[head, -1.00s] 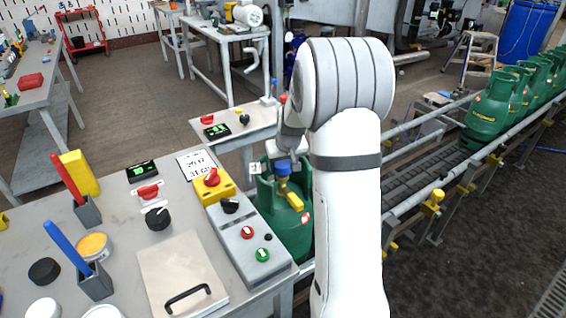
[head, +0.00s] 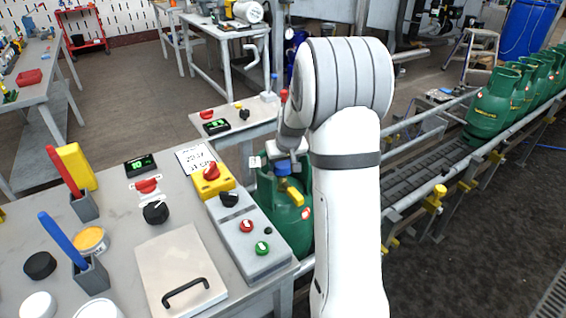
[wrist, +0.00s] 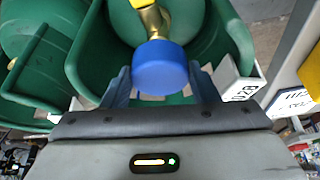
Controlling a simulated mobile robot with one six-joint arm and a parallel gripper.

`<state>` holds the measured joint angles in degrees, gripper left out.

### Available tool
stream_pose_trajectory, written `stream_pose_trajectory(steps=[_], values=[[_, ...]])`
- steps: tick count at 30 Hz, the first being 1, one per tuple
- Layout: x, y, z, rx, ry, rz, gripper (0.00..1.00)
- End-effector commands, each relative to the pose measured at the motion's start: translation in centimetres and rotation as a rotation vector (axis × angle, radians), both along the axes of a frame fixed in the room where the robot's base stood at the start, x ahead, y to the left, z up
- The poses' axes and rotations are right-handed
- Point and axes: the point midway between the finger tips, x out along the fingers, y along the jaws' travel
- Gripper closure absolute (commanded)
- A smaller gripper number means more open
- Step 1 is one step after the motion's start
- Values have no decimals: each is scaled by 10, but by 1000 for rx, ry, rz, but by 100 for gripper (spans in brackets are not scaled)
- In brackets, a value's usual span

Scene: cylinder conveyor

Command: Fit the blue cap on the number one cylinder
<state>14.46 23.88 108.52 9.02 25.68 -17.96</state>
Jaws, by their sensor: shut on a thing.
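The blue cap (wrist: 160,68) sits between the two fingers of my gripper (wrist: 160,84) in the wrist view, and the gripper is shut on it. The cap covers the end of a brass valve (wrist: 149,20); I cannot tell whether it is fully seated. The valve belongs to the nearest green cylinder (wrist: 85,55), which stands upright with an open collar around the valve. In the head view the cap (head: 283,168) is just above the valve's yellow handle (head: 295,196), and my arm hides the cylinder's (head: 291,225) right side.
A grey bench (head: 130,220) with a control box (head: 248,235) and lidded plate stands at left. The conveyor (head: 425,178) runs to the back right, with several more green cylinders (head: 490,105) on it. The collar wall is close around my fingers.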

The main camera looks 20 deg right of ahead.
Motion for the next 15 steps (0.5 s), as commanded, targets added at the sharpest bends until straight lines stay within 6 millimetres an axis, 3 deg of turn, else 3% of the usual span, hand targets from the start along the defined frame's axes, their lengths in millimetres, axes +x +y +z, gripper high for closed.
stream_pose_trajectory(steps=[15], values=[[0, 0, -14, 0, 0, 0, 68]])
